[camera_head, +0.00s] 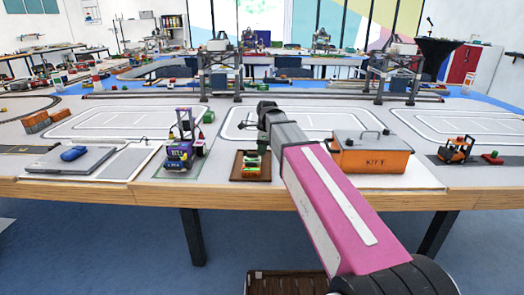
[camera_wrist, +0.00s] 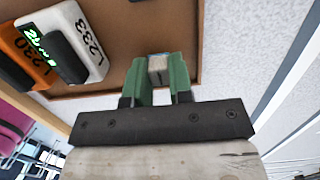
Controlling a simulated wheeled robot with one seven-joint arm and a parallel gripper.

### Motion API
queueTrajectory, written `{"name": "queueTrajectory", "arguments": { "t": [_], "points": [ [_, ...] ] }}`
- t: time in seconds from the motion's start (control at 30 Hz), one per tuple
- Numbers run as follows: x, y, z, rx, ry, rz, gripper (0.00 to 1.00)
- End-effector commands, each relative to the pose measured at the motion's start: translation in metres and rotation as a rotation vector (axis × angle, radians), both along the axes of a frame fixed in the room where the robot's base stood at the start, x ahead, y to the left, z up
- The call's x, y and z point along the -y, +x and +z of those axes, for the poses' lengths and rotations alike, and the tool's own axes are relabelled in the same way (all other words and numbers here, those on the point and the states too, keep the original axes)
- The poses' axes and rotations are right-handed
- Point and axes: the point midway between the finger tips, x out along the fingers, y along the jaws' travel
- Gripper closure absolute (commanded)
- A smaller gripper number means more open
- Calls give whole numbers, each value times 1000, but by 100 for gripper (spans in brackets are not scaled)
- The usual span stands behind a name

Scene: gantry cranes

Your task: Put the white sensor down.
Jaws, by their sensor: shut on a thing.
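In the wrist view my gripper (camera_wrist: 158,66) has green fingers shut on a small pale thing, the white sensor (camera_wrist: 157,64); only its end shows between the fingertips. It is held over or at the edge of a brown tray (camera_wrist: 130,30). The tray also shows in the head view (camera_head: 238,173), on the table below my wrist. I cannot tell whether the sensor touches the tray.
A white block (camera_wrist: 78,35) marked L233 and an orange block (camera_wrist: 18,50) lie in the tray at left. In the head view an orange case (camera_head: 372,158) stands right of my arm, a purple toy vehicle (camera_head: 180,152) left of the tray.

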Motion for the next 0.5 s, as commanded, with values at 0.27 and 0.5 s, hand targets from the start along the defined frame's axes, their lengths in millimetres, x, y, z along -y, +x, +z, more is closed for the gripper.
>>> {"name": "queueTrajectory", "arguments": {
  "t": [0.27,0.5],
  "points": [
    [0,0,-5,1,0,0,100],
    [0,0,-8,1,0,0,57]
  ]
}}
